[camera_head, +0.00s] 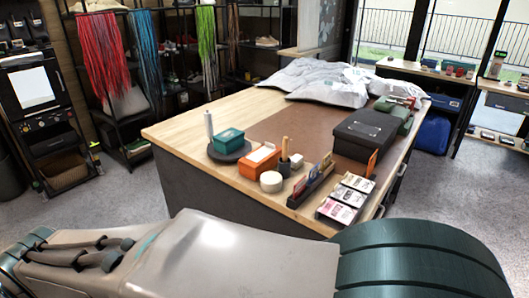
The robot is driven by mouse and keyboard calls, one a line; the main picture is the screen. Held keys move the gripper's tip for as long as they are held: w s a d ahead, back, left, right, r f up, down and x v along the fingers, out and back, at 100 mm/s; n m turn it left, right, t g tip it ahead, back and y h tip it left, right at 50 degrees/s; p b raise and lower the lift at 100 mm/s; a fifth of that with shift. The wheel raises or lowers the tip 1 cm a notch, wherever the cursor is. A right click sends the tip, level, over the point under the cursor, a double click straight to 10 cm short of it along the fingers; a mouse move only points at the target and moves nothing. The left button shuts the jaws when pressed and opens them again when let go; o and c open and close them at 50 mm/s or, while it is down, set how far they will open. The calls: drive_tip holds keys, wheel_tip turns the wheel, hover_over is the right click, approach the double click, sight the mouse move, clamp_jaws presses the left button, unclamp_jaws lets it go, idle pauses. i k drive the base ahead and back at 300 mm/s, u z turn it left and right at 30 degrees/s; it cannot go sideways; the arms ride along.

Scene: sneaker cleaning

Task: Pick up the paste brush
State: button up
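An upright tan handle (285,147), possibly the paste brush, stands in a small dark holder (285,164) near the front edge of the wooden table (190,125). Its lower end is hidden in the holder, so I cannot tell for sure what it is. An orange box (258,165) is just left of it, and a round cream tin (271,182) sits in front. A small white block is close on its right. My gripper is out of view; a large part of my own arm fills the foreground, apart from the table.
A teal box (229,137) sits on a dark round base beside a white bottle (209,124). A dark rack of cards (311,187), pink and white packs (345,199) and a black case (366,135) are to the right. Grey bags (318,82) lie at the back.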

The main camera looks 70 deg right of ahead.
sight(285, 141)
drive_tip(key=z, duration=0.2)
drive_tip(key=i, duration=1.5)
drive_tip(key=z, duration=3.95)
drive_tip(key=i, duration=0.55)
